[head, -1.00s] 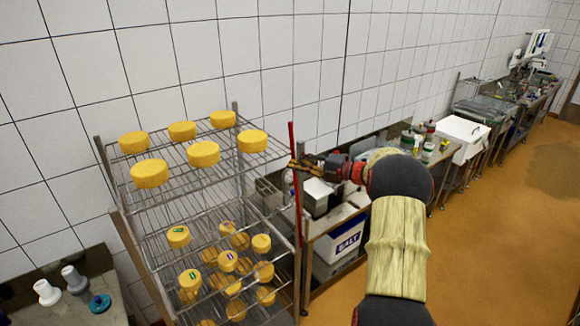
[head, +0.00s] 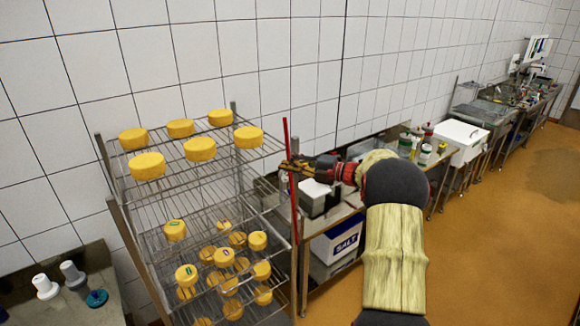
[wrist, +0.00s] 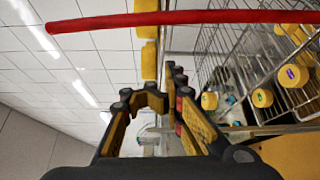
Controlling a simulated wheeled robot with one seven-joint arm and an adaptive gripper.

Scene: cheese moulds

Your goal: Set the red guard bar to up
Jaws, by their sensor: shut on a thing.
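The red guard bar (head: 287,140) is a thin rod standing nearly upright, tilted slightly, at the right front corner of the wire rack (head: 222,185).
Yellow cheeses (head: 200,149) sit on the rack's top and lower shelves, close to the bar. A steel table with a scale-like device (head: 318,198) and a SALT bin (head: 346,243) stand to the right. A side table (head: 70,300) is at the lower left. The orange floor is open at right.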

